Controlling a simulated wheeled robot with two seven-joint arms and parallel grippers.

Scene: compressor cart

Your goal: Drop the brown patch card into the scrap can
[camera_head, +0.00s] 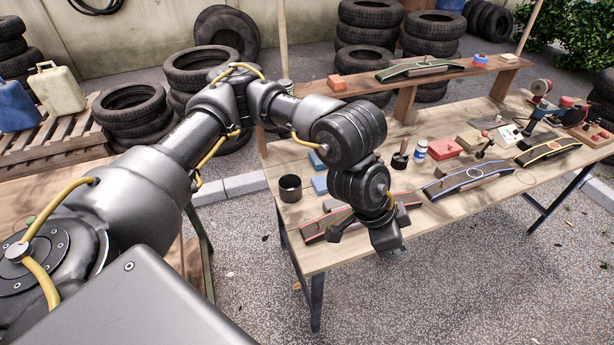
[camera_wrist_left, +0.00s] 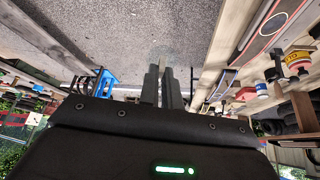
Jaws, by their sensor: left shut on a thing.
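The dark open cylinder (camera_head: 290,188), which looks like the scrap can, stands upright at the left end of the workbench. My left gripper (camera_head: 388,242) is right of it and nearer, over the bench's front edge. Its fingers are not clear in the head view. In the left wrist view the fingers of my left gripper (camera_wrist_left: 163,68) are close together on something thin and brownish between the tips, apparently the brown patch card (camera_wrist_left: 163,61). It is too small to make out well. My right gripper is not in view.
The workbench (camera_head: 455,210) holds a red-edged curved piece (camera_head: 318,231) near my gripper, a blue-edged one (camera_head: 468,181), a red box (camera_head: 444,148) and a white bottle (camera_head: 420,150). A raised shelf (camera_head: 490,64) runs behind. Open gravel lies in front.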

